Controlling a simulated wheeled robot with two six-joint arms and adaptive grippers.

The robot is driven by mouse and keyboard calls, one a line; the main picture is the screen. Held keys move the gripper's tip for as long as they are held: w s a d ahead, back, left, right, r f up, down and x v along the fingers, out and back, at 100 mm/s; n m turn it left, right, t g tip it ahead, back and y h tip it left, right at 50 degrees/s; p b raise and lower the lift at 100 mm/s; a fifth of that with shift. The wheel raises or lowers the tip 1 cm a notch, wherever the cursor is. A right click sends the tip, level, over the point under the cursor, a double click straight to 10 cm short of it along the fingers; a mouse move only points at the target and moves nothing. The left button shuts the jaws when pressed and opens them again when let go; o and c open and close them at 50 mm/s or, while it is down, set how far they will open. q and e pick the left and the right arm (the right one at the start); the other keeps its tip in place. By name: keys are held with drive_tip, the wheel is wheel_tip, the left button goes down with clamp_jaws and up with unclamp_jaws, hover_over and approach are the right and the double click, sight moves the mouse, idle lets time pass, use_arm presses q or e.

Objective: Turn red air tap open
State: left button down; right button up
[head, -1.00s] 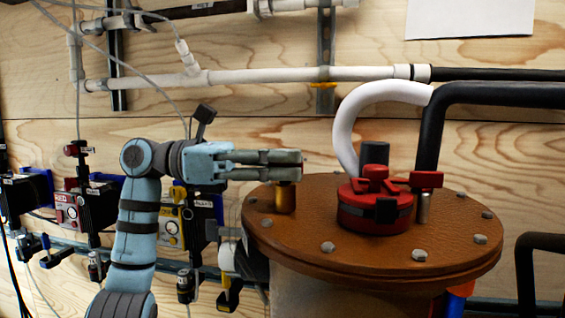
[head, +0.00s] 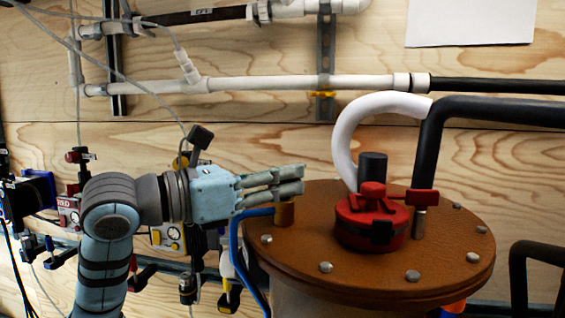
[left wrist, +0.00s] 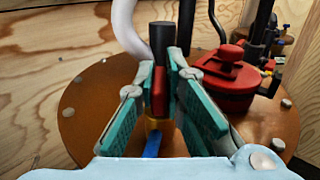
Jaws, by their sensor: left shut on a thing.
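My left gripper (head: 270,186) reaches in from the left, its fingers at the top of a brass fitting (head: 284,214) on the brown round lid. In the left wrist view its fingers (left wrist: 165,88) are shut on a red tap handle (left wrist: 158,90), with the brass fitting (left wrist: 153,124) below. The fingers hide the handle in the head view. A blue hose (head: 235,240) joins the fitting's left side and curves down; it also shows in the left wrist view (left wrist: 152,145). My right gripper is not in view.
The brown lid (head: 340,278) carries several bolts and a red round cap (head: 372,222). Another red handle (head: 421,196) sits on a metal post at its right. White (head: 350,145) and black (head: 490,105) pipes rise behind. Valve units with yellow and red panels (head: 166,238) line the wall at left.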

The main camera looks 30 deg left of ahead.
use_arm(q)
drive_tip(key=shift+d+r+n+t+y+p, duration=0.1)
drive_tip(key=shift+r+n+t+y+p, duration=0.2)
drive_tip(key=shift+n+t+y+p, duration=0.65)
drive_tip(key=shift+f+n+y, duration=0.1)
drive_tip(key=shift+n+y, duration=0.15)
drive_tip(key=shift+y, duration=0.5)
drive_tip(key=shift+f+n+t+y, duration=0.2)
drive_tip(key=shift+n+t+y, duration=0.15)
drive_tip(key=shift+n+y, duration=0.75)
drive_tip(key=shift+y, duration=0.4)
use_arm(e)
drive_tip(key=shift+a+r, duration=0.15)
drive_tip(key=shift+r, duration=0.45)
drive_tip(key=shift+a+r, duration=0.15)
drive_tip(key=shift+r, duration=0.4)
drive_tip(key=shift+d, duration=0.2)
use_arm(q)
drive_tip(key=c, duration=1.7)
unclamp_jaws()
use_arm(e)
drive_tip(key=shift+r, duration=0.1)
